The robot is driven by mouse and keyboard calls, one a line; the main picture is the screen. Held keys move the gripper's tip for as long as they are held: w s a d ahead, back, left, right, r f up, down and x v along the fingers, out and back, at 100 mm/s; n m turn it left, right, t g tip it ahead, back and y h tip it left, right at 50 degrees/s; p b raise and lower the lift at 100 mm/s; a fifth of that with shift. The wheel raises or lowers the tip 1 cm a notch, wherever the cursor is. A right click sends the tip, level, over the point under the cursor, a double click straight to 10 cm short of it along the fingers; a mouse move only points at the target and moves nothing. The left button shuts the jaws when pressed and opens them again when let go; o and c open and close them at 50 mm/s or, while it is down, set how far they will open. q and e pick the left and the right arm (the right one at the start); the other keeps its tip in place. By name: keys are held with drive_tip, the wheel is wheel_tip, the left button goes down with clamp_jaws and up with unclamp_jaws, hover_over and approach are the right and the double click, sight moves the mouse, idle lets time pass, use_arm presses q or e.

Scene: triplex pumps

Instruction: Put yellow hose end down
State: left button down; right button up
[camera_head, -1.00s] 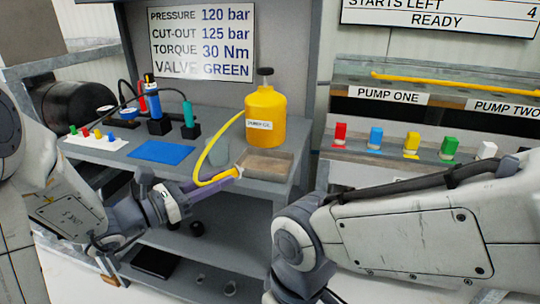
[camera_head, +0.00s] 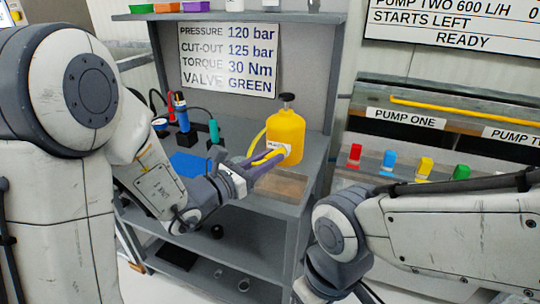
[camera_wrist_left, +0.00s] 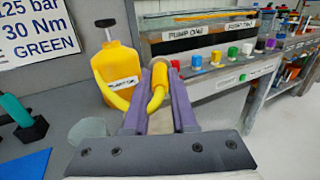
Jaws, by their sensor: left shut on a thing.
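The yellow hose end (camera_wrist_left: 157,90) is between the purple fingers of my left gripper (camera_wrist_left: 160,85), which is shut on it. In the head view my left gripper (camera_head: 268,160) holds it in front of the yellow oil jug (camera_head: 285,136), above the bench top near a shallow tray (camera_head: 281,186). The hose runs back from the gripper to the jug, which also shows in the wrist view (camera_wrist_left: 118,70). The right arm is in view at the right, but its fingers are not in sight.
A blue mat (camera_head: 190,165) and a teal-handled tool (camera_head: 214,132) are on the bench to the left. Coloured valve blocks (camera_head: 389,163) line the pump stand at the right. A lower shelf (camera_head: 215,255) lies below the bench top.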

use_arm(q)
drive_tip(key=p, duration=0.3)
drive_tip(key=shift+w+a, duration=0.1)
drive_tip(key=shift+w, duration=0.3)
drive_tip(key=w+f, duration=0.1)
drive_tip(key=w, duration=0.1)
drive_tip(key=w+f, duration=0.2)
drive_tip(key=w+f+b, duration=0.1)
drive_tip(key=w+f, duration=0.1)
drive_tip(key=w, duration=0.1)
drive_tip(key=shift+a, duration=0.2)
drive_tip(key=shift+f+b, duration=0.3)
drive_tip(key=shift+f, duration=1.7)
use_arm(e)
drive_tip(key=shift+r, duration=1.4)
use_arm(q)
drive_tip(key=shift+f+b, duration=0.45)
drive_tip(key=shift+b, duration=0.05)
drive_tip(key=c, duration=0.7)
unclamp_jaws()
use_arm(e)
drive_tip(key=shift+f, duration=0.4)
use_arm(q)
drive_tip(key=shift+r, duration=0.15)
use_arm(e)
drive_tip(key=shift+r, duration=0.1)
